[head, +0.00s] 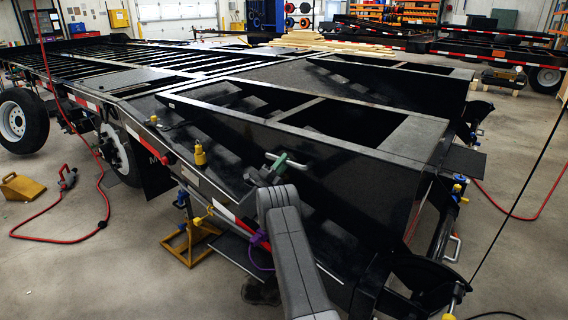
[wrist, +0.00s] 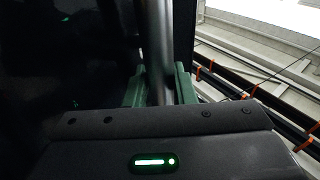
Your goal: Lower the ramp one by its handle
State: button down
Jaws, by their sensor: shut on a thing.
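The near black ramp (head: 345,185), a broad frame with rectangular openings, lies along the rear of the trailer (head: 130,80), tilted. Its silver handle (head: 299,165) sticks out from its near dark side. My gripper (head: 280,161) has green fingers, shut on this handle. In the wrist view the handle is a round metal bar (wrist: 157,30) running up between the two green fingers (wrist: 160,85). The ramp's dark surface fills the left of that view. A second similar black ramp (head: 440,75) lies behind the near one. No label shows which ramp is ramp one.
A yellow jack stand (head: 190,243) stands on the floor beside the trailer, below my gripper. A red hose (head: 103,190) lies on the floor at left, near a yellow wheel chock (head: 22,187). The floor at lower right (head: 515,250) is mostly clear, crossed by a dark cable.

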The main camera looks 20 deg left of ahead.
jog(key=shift+a+f+n+y, duration=0.1)
jog(key=shift+f+n+y, duration=0.25)
jog(key=shift+f, duration=0.6)
jog(key=c, duration=1.4)
grip_release()
jog(key=shift+a+f, duration=0.1)
jog(key=shift+c, duration=0.2)
jog(key=shift+o, duration=1)
jog(key=shift+w+f, duration=0.2)
jog(key=shift+a+r, duration=0.15)
jog(key=shift+r, duration=0.05)
jog(key=shift+s, duration=0.1)
jog(key=v, duration=1.3)
jog(key=shift+s+a+f, duration=0.1)
jog(key=shift+s+f, duration=0.05)
jog(key=shift+s, duration=0.1)
